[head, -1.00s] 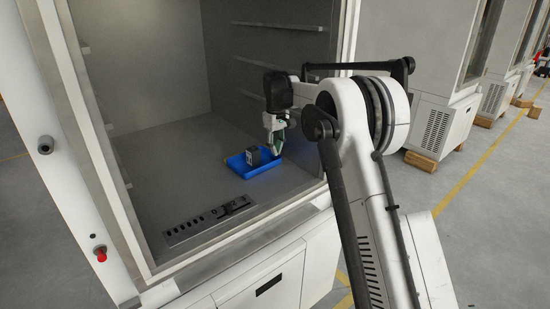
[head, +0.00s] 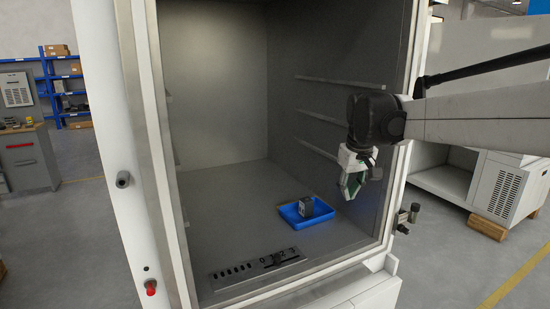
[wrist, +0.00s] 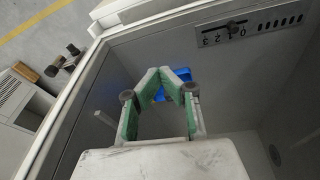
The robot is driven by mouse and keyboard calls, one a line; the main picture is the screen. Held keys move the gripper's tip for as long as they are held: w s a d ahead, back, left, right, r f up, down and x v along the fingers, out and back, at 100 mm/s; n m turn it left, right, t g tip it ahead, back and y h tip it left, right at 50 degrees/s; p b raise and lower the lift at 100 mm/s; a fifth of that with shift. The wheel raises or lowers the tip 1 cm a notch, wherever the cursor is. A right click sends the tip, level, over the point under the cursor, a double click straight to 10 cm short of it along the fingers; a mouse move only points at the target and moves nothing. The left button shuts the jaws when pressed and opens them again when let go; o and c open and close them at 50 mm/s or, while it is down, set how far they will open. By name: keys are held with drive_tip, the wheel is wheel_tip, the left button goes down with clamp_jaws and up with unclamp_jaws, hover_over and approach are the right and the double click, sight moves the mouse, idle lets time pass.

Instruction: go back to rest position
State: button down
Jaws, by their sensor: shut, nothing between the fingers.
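My gripper (head: 352,186) is at the right side of the chamber opening in the head view, pointing down, apart from the tray and empty. In the wrist view its green-lined fingers (wrist: 165,76) meet at the tips, so it is shut. A blue tray (head: 318,218) lies on the chamber floor, to the left of and below my gripper. In the wrist view the blue tray (wrist: 183,74) shows partly behind the fingertips, and the block is hidden.
The chamber's right door frame (head: 403,150) is close to my arm, with a latch (head: 408,216) on its outer side. A panel with slots and digits (head: 262,263) lies at the chamber's front floor. Rails (head: 340,80) line the right wall. The chamber's middle is clear.

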drive_tip(key=s+m+t, duration=0.2)
drive_tip(key=s, duration=1.5)
drive_tip(key=s+f+t, duration=0.1)
drive_tip(key=s+f, duration=0.3)
drive_tip(key=s, duration=0.3)
drive_tip(key=s+f+m+t, duration=0.1)
drive_tip(key=s+f, duration=0.3)
drive_tip(key=s, duration=0.3)
drive_tip(key=shift+s+f, duration=0.2)
drive_tip(key=shift+s, duration=0.15)
